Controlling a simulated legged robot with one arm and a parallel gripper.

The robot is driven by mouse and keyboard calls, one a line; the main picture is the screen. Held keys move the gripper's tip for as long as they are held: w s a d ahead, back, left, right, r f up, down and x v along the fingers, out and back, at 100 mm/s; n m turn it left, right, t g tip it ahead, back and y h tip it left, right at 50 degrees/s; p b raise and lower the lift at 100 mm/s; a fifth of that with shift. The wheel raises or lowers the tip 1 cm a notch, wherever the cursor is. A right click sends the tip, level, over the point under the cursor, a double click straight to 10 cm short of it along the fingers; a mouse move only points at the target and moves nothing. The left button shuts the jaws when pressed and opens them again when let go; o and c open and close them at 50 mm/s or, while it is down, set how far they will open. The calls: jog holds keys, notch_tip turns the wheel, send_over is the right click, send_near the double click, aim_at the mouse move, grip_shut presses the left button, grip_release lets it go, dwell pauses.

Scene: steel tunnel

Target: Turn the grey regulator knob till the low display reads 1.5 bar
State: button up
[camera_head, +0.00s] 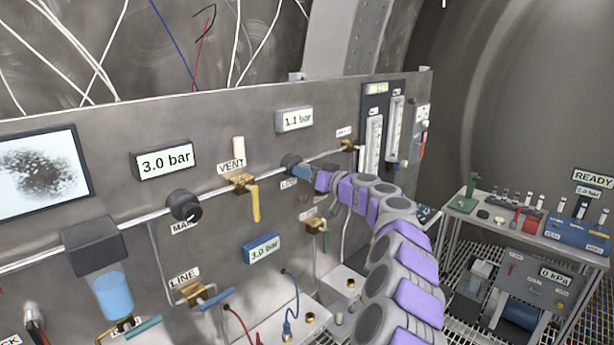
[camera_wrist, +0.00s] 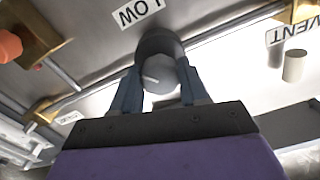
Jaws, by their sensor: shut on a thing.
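The grey regulator knob (camera_wrist: 160,70) sits below the LOW label (camera_wrist: 140,12) in the wrist view, with a pale pointer mark on its face. My gripper (camera_wrist: 160,88) has a blue finger on each side of the knob and is shut on it. In the head view, my gripper (camera_head: 312,176) reaches the knob (camera_head: 291,163) at the panel, partly covering the LOW label. The low display (camera_head: 294,119) above it reads 1.1 bar.
A display on the left (camera_head: 164,160) reads 3.0 bar, above the dark MAIN knob (camera_head: 185,206). A blue display (camera_head: 261,249) below also reads 3.0 bar. The VENT valve (camera_head: 243,184) with a yellow handle is left of the gripper. Flowmeters (camera_head: 383,130) stand to the right.

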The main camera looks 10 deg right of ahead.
jog(key=shift+r+m, duration=0.15)
jog(key=shift+m, duration=2.15)
jog(key=shift+d, duration=0.1)
jog(key=o, duration=1.1)
jog(key=shift+c, duration=0.2)
jog(key=v, duration=1.7)
jog(key=shift+d, duration=0.2)
jog(key=shift+s, duration=0.1)
